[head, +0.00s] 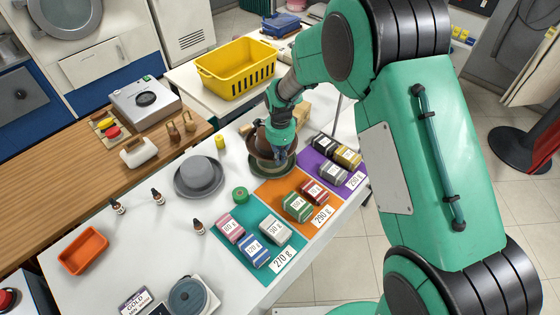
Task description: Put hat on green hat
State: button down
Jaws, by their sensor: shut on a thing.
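My gripper (281,152) points down over the white table and is shut on a brown hat (262,145). The green hat (287,170) is directly below, with its dark green brim showing around and under the brown hat. The brown hat covers much of the green hat's crown. I cannot tell whether the two hats touch. A grey hat (202,175) with a wide brim lies to the left on the table, apart from them. My gripper hides part of the brown hat.
Wrapped bundles lie on teal (238,262), orange (279,211) and purple (318,178) mats. A green tape roll (240,194), a yellow cylinder (219,142), small bottles (157,196) and an orange tray (83,250) stand around. A yellow basket (236,69) is behind.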

jog(key=shift+f, duration=0.85)
jog(key=shift+f, duration=0.5)
jog(key=c, duration=1.9)
grip_release()
jog(key=shift+o, duration=0.2)
jog(key=shift+r, duration=0.15)
notch_tip(320, 180, up, 13)
jog(key=p, duration=0.1)
jog(key=shift+s, duration=0.1)
